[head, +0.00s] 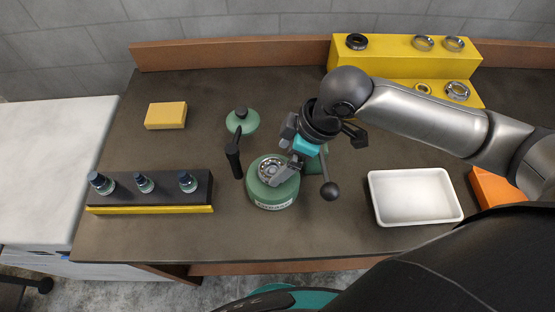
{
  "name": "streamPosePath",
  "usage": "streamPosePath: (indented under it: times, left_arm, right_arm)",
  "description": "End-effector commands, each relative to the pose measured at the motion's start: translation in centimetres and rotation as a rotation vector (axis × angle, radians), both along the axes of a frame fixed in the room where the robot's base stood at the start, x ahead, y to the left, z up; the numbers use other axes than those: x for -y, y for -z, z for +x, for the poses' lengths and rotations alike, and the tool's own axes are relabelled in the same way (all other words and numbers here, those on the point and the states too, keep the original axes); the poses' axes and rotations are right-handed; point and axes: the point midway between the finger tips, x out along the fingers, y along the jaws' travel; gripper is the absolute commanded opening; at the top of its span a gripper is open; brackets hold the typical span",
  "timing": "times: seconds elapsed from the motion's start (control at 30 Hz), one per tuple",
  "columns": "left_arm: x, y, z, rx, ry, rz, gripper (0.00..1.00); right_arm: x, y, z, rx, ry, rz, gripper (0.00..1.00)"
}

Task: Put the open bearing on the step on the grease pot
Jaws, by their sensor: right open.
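The green grease pot (273,196) stands near the middle of the table with a label on its front. A silver open bearing (268,167) shows at its top and appears to lie on it, partly hidden by the gripper. My right gripper (279,172) reaches down over the pot top, jaws open, right beside the bearing; whether they touch it I cannot tell. The yellow step (400,55) stands at the back right and holds several rings and bearings, including a silver bearing (457,91) on its lower tread. My left gripper is not in view.
A white tray (415,222) and an orange box (494,190) are at the right. A green lidded vessel (242,121) and a yellow block (166,115) are behind. A dark rack (150,188) with bottles is at left. A black ball-ended lever (329,190) stands close to my gripper.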

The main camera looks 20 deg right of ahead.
Motion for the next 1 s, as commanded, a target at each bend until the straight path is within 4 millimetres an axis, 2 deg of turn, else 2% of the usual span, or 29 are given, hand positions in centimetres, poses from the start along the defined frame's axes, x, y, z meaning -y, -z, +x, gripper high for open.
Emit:
streamPosePath:
  times: [0.03, 0.2, 0.4, 0.6, 1.0]
  left_arm:
    - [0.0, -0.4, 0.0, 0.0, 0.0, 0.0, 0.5]
    - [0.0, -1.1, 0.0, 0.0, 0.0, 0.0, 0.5]
    - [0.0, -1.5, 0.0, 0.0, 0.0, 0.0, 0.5]
    - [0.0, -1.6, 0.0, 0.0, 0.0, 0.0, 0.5]
    - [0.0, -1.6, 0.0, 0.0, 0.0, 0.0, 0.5]
  right_arm:
    - [0.5, -1.3, -0.1, 0.004, 0.0, -0.004, 1.0]
    - [1.7, -4.7, -0.9, 0.003, 0.002, -0.003, 1.0]
    - [2.6, -7.4, -1.5, 0.002, 0.001, -0.001, 1.0]
    - [2.9, -8.2, -1.8, -0.002, 0.001, 0.0, 1.0]
    - [2.9, -8.2, -1.7, -0.001, 0.001, 0.001, 1.0]
